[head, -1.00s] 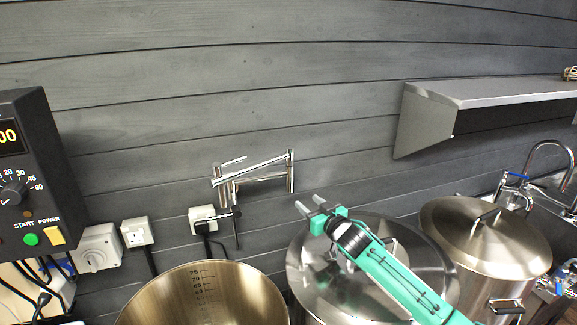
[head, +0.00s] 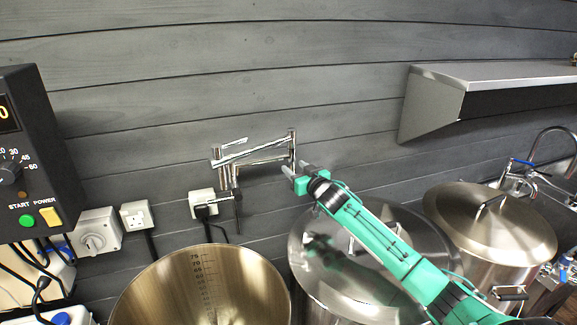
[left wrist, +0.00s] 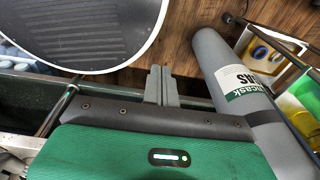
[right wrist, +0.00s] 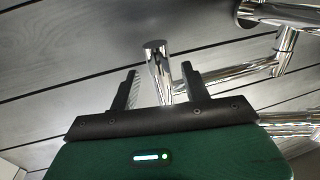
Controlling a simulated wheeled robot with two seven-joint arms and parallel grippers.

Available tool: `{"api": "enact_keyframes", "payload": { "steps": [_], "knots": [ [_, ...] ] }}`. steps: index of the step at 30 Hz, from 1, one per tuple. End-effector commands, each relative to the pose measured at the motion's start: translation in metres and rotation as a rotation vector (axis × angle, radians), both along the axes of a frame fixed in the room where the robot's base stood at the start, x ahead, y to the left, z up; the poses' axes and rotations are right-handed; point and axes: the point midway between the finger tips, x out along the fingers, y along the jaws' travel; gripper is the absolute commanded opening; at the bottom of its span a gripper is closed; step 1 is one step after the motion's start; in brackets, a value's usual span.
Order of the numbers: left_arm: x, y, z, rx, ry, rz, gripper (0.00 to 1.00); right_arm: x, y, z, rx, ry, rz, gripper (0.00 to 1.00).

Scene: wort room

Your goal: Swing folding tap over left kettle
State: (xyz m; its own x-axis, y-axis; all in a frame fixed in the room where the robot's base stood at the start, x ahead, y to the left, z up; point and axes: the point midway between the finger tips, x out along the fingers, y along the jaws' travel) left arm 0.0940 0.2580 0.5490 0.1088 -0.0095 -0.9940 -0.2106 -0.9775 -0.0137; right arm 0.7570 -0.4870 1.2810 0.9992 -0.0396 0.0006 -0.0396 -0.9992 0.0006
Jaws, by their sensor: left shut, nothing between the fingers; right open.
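The chrome folding tap (head: 252,152) is on the plank wall, its jointed arm folded close to the wall. The left kettle (head: 250,283) is open, with volume marks inside, below and to the left of the tap. My right gripper (head: 296,168) is open at the tap's right end. In the right wrist view a chrome tap post (right wrist: 158,68) shows between the open fingers of the right gripper (right wrist: 155,88); I cannot tell whether they touch it. My left gripper (left wrist: 160,84) is shut and empty, and out of the head view.
Lidded kettles stand below my right arm (head: 310,245) and further right (head: 500,245). A steel shelf (head: 490,75) juts from the wall at the upper right. A control box (head: 30,150) and sockets (head: 138,214) are at left. A grey cylinder (left wrist: 235,75) lies near my left gripper.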

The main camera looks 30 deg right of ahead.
Motion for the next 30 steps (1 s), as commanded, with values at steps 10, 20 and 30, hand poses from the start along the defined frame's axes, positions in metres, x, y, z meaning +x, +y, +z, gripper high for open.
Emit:
{"api": "enact_keyframes", "payload": {
  "steps": [10, 20, 30],
  "knots": [
    [-0.015, 0.003, -0.012, 0.003, 0.020, -0.002, 0.00, 0.039, -0.001, -0.001, 0.001, 0.000, 0.000, 0.48],
    [-0.015, 0.005, -0.013, 0.007, 0.019, -0.003, 0.00, 0.049, -0.002, 0.000, 0.000, 0.000, 0.000, 0.48],
    [-0.013, 0.005, -0.013, 0.006, 0.018, -0.003, 0.00, 0.049, -0.002, 0.000, 0.000, 0.000, 0.000, 0.16]
  ]
}}
